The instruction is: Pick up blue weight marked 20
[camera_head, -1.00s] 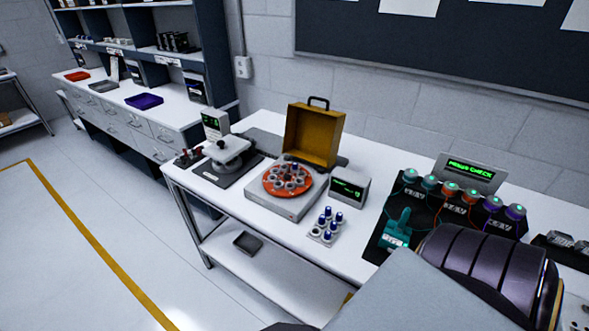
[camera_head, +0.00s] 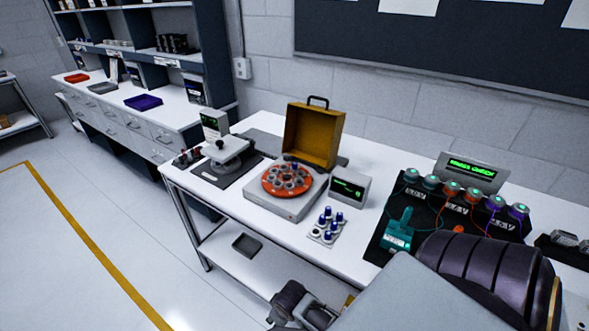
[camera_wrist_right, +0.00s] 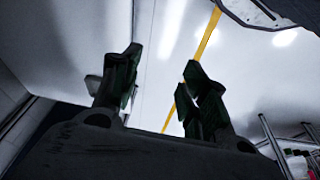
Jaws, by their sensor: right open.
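Several small weights with blue tops (camera_head: 328,212) stand on a light plate (camera_head: 316,240) near the front edge of the white table in the head view. Their markings are too small to read, so I cannot tell which is marked 20. My right gripper (camera_wrist_right: 160,65) shows in the right wrist view with its two dark fingers apart and nothing between them. It points toward the floor, away from the weights. In the head view a dark and grey part of my arm shows at the bottom, below the table front. My left gripper is not in view.
An orange carousel (camera_head: 287,181) on a grey base, a small display (camera_head: 348,188) and an open yellow case (camera_head: 314,135) stand behind the weights. A dark panel with coloured knobs (camera_head: 450,205) lies to their right. A grey tray (camera_head: 247,245) sits on the lower shelf.

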